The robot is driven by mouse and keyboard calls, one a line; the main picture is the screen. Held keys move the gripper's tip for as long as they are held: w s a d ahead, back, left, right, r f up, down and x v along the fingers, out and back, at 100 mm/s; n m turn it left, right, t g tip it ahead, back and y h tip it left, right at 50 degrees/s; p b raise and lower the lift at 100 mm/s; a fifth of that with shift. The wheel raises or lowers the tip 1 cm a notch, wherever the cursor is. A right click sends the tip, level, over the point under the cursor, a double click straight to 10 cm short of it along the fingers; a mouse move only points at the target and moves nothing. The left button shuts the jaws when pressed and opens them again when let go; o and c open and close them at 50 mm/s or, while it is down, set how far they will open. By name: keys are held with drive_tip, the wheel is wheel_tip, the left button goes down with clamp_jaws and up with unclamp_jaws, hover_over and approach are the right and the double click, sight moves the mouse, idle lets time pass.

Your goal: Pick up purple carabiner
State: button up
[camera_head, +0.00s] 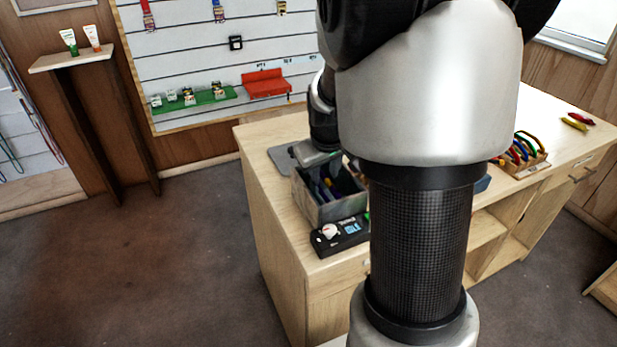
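A grey open bin (325,208) stands on the wooden counter. Dark blue and purplish items (338,184) lie in it, too small and shaded to single out a purple carabiner. My arm covers much of the middle of the view. Its far end, with my gripper (316,158), shows to the left of the large link, over the back edge of the bin. The fingers do not show clearly, so I cannot tell whether they are open or hold anything.
The counter (256,150) has a black device (341,237) in front of the bin. A wooden rack (524,165) with several coloured carabiners (521,147) is at right. Yellow (573,124) and red (581,118) items lie beyond. The floor at left is clear.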

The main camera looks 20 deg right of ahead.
sight(324, 179)
drive_tip(key=shift+w+d+f, duration=0.1)
drive_tip(key=shift+w+f, duration=0.05)
drive_tip(key=shift+f, duration=0.2)
drive_tip(key=shift+c, duration=0.5)
clamp_jaws()
wheel_tip(324, 179, up, 10)
drive_tip(key=p, duration=0.1)
drive_tip(key=shift+c, duration=2.4)
unclamp_jaws()
clamp_jaws()
